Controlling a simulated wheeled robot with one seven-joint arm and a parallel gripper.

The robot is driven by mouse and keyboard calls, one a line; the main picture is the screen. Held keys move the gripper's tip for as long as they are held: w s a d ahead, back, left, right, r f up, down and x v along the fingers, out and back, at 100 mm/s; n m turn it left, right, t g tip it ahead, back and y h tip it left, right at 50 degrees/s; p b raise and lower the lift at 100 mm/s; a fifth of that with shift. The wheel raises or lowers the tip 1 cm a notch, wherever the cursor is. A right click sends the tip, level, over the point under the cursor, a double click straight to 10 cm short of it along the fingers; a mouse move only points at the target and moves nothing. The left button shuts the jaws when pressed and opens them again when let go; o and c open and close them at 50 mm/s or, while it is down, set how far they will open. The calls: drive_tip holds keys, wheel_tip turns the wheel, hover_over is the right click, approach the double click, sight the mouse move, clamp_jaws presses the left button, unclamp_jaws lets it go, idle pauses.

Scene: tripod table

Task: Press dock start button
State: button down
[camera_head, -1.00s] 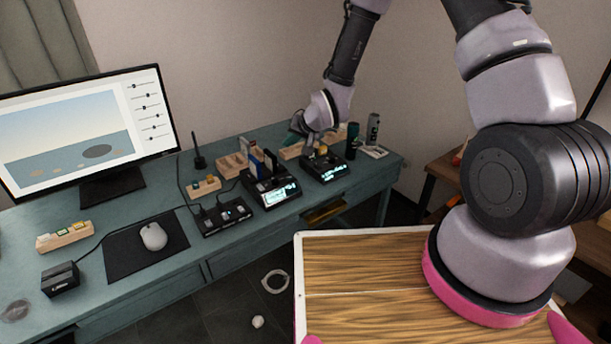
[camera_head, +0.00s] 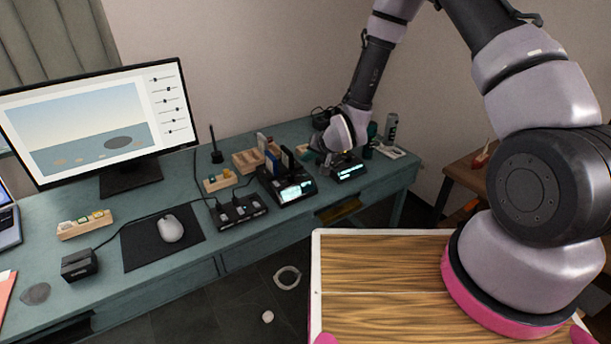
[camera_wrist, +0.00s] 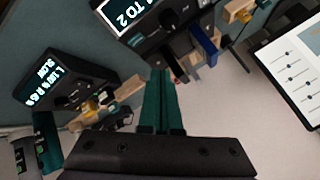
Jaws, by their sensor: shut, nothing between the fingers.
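Two black docks with lit screens stand on the teal desk (camera_head: 205,262). The left dock (camera_head: 296,190) holds upright cards or drives in its slots; it also shows at the top of the wrist view (camera_wrist: 125,30). The right dock (camera_head: 348,172) is partly hidden behind my wrist; it also shows at left in the wrist view (camera_wrist: 62,80). My gripper (camera_wrist: 161,76) has its teal fingers together and empty, tips between the two docks in that picture. In the head view my wrist is over the right dock's back side. I cannot make out a start button.
A black box with small lights (camera_head: 238,210), wooden holders (camera_head: 220,182), a monitor (camera_head: 95,128) and a mouse (camera_head: 171,228) are to the left. A can (camera_head: 391,127) stands at the right end.

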drive_tip(key=shift+f, duration=1.8)
drive_tip(key=shift+f, duration=0.15)
idle(0.6)
drive_tip(key=shift+f, duration=0.25)
drive_tip(key=shift+f, duration=0.35)
idle(0.7)
drive_tip(key=shift+r, duration=0.75)
drive_tip(key=shift+r, duration=2.55)
